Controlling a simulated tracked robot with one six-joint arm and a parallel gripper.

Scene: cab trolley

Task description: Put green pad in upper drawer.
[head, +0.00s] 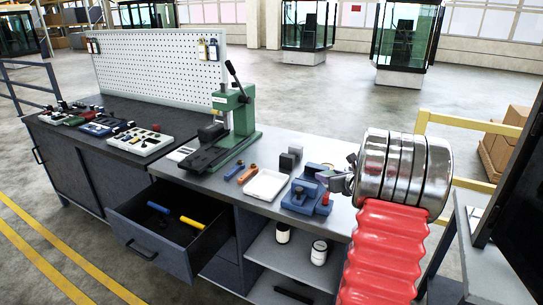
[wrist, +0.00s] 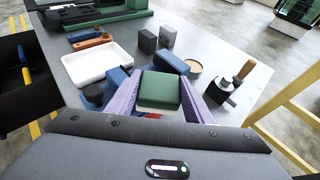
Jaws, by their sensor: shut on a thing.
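My gripper (wrist: 159,92) is shut on the green pad (wrist: 160,90), a green block with a pale lower edge, between two purple fingers. In the head view my gripper (head: 335,181) is over the right part of the bench, beside a blue fixture, and the pad cannot be made out there. The upper drawer (head: 150,243) is pulled open at the front left of the bench. A yellow-handled tool (head: 192,222) and a blue piece (head: 158,207) lie inside it, with bare floor around them.
A white tray (head: 266,184), an orange-brown tool (head: 247,174) and a blue fixture (head: 300,200) lie between my gripper and the drawer. A green press (head: 237,130) stands behind. A wooden-handled tool (wrist: 238,75) stands right of my gripper. Open shelves hold jars below.

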